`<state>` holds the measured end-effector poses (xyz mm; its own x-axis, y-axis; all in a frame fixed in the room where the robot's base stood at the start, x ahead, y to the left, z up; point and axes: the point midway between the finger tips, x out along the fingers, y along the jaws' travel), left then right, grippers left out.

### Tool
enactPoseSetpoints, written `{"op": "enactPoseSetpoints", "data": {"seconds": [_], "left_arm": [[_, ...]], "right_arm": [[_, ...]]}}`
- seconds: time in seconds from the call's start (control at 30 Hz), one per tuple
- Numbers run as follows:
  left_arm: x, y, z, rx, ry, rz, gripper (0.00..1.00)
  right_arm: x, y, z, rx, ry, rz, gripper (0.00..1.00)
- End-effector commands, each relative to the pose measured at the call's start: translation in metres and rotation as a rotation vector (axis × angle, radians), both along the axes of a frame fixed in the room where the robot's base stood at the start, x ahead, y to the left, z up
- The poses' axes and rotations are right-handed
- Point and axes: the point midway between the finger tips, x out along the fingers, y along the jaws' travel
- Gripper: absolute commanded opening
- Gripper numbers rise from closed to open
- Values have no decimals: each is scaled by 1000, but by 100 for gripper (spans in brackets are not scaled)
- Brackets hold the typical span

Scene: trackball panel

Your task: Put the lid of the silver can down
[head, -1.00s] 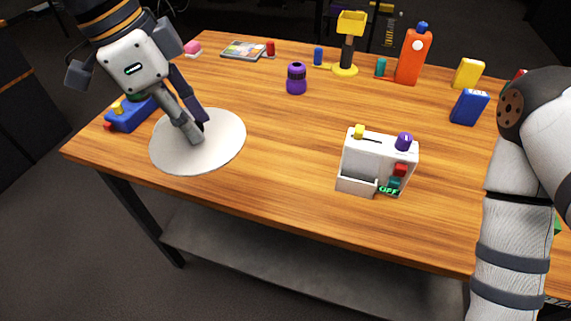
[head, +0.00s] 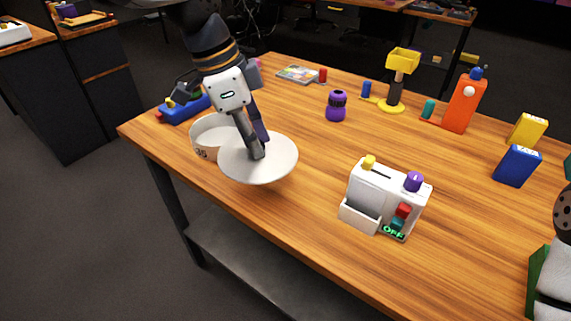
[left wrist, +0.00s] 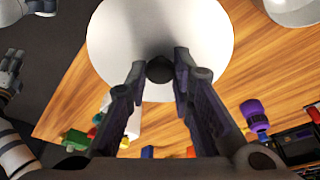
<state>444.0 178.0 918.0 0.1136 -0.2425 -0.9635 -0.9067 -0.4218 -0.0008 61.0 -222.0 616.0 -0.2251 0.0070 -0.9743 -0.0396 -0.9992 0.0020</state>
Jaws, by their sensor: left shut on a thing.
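My left gripper (head: 256,148) is shut on the dark knob (left wrist: 160,69) of the lid. The lid (head: 275,165) is a round pale disc, held roughly level near the table's front edge. It also fills the upper middle of the left wrist view (left wrist: 160,25). I cannot tell how far it is above the wood.
A white switch panel (head: 370,195) reading OFF stands right of the lid. A purple bottle (head: 336,106) stands behind. An orange bottle (head: 463,103) and blue box (head: 516,166) stand at right. Wood between lid and panel is bare.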

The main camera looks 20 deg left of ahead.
Motion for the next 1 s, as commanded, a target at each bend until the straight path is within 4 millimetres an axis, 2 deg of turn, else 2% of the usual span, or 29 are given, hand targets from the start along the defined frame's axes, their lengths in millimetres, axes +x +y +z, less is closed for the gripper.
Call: {"op": "enactPoseSetpoints", "data": {"seconds": [0.03,0.2,0.4,0.6,0.97,1.0], "left_arm": [[15,-7,-20,1,17,0,0],[41,-21,-52,0,11,-1,0],[56,-28,-65,0,2,-1,0],[58,-29,-97,0,1,-1,0],[58,-29,-101,0,-2,0,0],[59,-29,-100,0,-2,0,30]], "right_arm": [[-10,0,-10,-1,36,0,40],[-20,0,-20,0,68,1,40],[-23,0,-23,0,80,2,40],[-26,0,-26,-1,89,2,40],[-25,0,-26,-1,88,2,40],[-25,0,-26,-1,87,2,40]]}}
